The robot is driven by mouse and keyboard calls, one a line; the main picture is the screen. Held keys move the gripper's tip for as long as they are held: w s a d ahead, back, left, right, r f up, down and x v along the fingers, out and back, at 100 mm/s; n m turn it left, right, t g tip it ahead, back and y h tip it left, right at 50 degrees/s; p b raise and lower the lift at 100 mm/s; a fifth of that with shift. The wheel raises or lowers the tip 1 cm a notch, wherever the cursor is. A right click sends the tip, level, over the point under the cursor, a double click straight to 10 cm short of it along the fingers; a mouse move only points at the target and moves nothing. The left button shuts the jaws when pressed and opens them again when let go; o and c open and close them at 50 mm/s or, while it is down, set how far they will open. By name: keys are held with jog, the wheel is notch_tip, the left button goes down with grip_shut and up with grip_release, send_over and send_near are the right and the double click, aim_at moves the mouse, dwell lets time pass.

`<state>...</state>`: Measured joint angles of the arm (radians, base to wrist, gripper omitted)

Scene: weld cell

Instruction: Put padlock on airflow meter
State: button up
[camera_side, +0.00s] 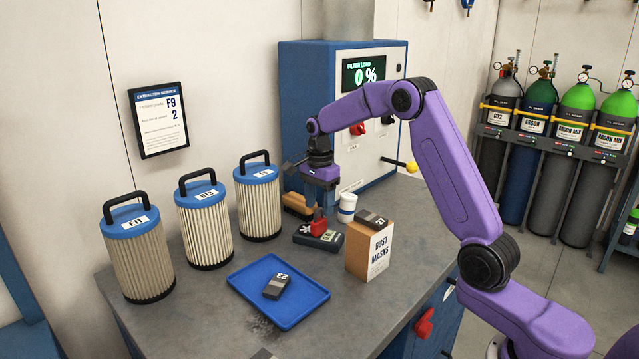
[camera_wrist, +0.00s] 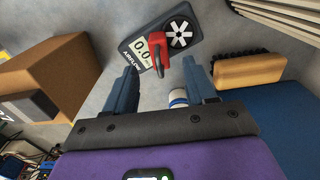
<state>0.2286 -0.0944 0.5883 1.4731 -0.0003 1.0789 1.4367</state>
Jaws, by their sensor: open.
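The airflow meter (camera_side: 327,240) is a dark handheld unit lying flat on the grey bench. In the wrist view the airflow meter (camera_wrist: 140,47) shows a 0.0 display and a round white fan. The red padlock (camera_side: 318,228) rests on the meter, and in the wrist view the padlock (camera_wrist: 157,48) lies across its middle, between display and fan. My gripper (camera_side: 319,207) points down just above the padlock. In the wrist view my gripper (camera_wrist: 160,68) has its fingers spread apart, with the padlock ahead of the gap and nothing held.
A cardboard dust-mask box (camera_side: 370,250) with a dark block on top stands right of the meter. A white-and-blue container (camera_side: 347,207) and a wooden brush (camera_side: 297,205) are close behind. A blue tray (camera_side: 250,272) lies in front; several filters (camera_side: 203,222) stand left.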

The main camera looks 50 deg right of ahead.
notch_tip(320, 180, up, 6)
jog(key=shift+r, duration=0.25)
jog(key=shift+a+r, duration=0.1)
jog(key=shift+a, duration=0.05)
jog(key=s+a+n, duration=1.5)
jog(key=s+a, duration=0.1)
jog(key=s, duration=0.1)
jog(key=s+d+f+n, duration=0.1)
jog(key=s+f+n, duration=0.1)
jog(key=s+n, duration=0.5)
jog(key=s+d+f+n, duration=0.1)
jog(key=s+f+n, duration=0.1)
jog(key=s+n, duration=0.6)
jog(key=s, duration=0.7)
jog(key=shift+s+n, duration=0.3)
jog(key=shift+s, duration=0.05)
jog(key=shift+d, duration=0.1)
